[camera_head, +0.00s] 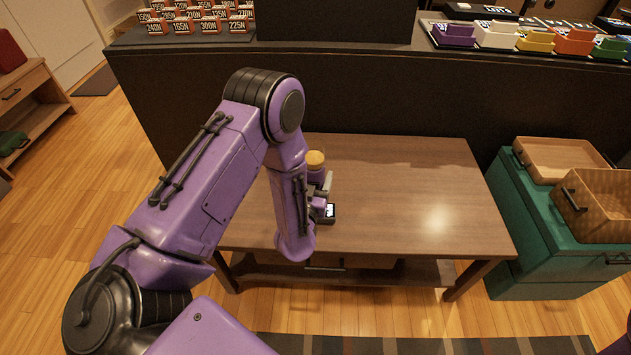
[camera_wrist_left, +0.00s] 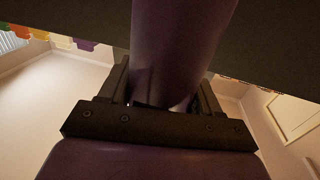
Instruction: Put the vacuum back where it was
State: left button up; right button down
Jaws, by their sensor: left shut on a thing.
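The vacuum (camera_head: 316,174), which I take to be the small dark purple body with a round tan top, shows just beyond my left forearm over the wooden table. My left gripper (camera_head: 324,188) is beside it and partly hidden by the forearm. In the left wrist view, the fingers of my left gripper (camera_wrist_left: 165,95) stand on both sides of a dark purple rounded body, the vacuum (camera_wrist_left: 182,45), and are shut on it. I cannot tell whether the vacuum touches the tabletop. My right gripper is not in view.
The brown table (camera_head: 430,190) has a clear right half. A dark counter (camera_head: 400,100) rises behind it, with weight-marked boxes (camera_head: 195,18) and a tray of coloured blocks (camera_head: 496,36).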

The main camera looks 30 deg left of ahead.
pick_arm(q)
jog(key=shift+f, duration=0.2)
jog(key=shift+f, duration=0.15)
jog(key=o, duration=1.1)
jog(key=shift+c, duration=0.2)
jog(key=v, duration=1.2)
jog(key=s+a+f+n+g+h, duration=0.2)
jog(key=s+f+g, duration=1.1)
jog(key=s+f, duration=0.4)
jog(key=shift+s+a+n+g+h, duration=0.15)
jog(key=shift+s+n+g+h, duration=0.25)
jog(key=shift+s, duration=0.6)
